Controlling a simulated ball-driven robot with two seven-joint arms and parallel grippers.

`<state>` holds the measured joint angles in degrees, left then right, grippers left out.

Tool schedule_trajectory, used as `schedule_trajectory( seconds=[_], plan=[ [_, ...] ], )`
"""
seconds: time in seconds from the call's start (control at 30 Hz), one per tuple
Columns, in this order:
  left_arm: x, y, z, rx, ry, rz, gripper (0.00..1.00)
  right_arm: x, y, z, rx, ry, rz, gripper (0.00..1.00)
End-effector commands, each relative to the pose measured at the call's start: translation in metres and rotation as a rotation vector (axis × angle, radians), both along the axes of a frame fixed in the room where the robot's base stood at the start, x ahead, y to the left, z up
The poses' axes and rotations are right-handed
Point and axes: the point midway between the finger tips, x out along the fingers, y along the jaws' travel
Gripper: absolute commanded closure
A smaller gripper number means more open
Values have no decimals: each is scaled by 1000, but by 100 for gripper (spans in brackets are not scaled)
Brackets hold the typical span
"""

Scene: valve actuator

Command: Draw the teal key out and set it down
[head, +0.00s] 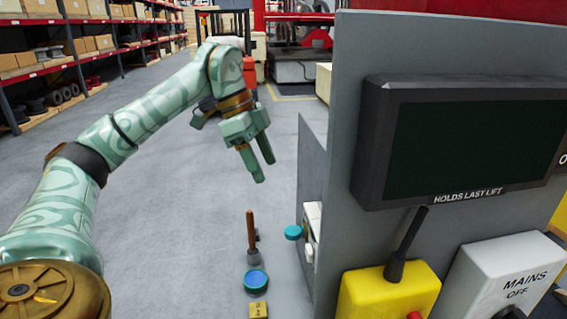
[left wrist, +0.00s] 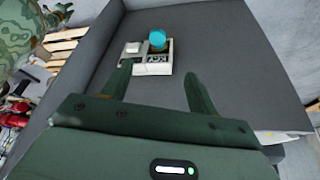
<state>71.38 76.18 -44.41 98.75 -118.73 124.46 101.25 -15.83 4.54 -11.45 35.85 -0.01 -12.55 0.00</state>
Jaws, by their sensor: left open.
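The teal key (head: 293,232) shows as a round teal head sticking out of a white box (head: 310,228) on the left side of the grey cabinet. In the left wrist view the teal key (left wrist: 157,40) stands at a white box (left wrist: 155,68) with a dark label that seems to read KEY. My left gripper (head: 264,172) is open and empty, above and apart from the key in the head view. In the left wrist view its two fingers (left wrist: 159,68) point toward the box, with the key beyond the tips. My right gripper is not in view.
A brown upright handle (head: 251,232), a round teal-topped piece (head: 256,280) and a small yellow label (head: 258,310) are left of the cabinet (head: 330,130). The cabinet carries a dark screen (head: 470,140) and a yellow lever box (head: 385,295). Open floor lies left.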

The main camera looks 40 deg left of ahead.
Motion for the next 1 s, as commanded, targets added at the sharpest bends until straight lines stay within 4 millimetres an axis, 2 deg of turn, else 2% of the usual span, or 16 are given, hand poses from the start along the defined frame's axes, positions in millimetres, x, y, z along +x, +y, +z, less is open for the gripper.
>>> schedule_trajectory(
  seconds=[0.17, 0.33, 0.47, 0.7, 0.83, 1.0],
  plan=[
    [3, -6, -20, 0, 4, -2, 40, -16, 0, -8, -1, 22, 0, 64],
    [8, -20, -56, -1, 5, -3, 40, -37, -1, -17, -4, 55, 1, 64],
    [13, -31, -84, -1, 5, -3, 40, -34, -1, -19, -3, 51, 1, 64],
    [21, -48, -128, -2, 3, -2, 40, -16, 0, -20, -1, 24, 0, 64],
    [24, -53, -141, -1, 2, -1, 40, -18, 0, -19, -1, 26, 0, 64],
    [26, -56, -150, -2, 1, 0, 40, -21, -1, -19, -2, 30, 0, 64]
  ],
)
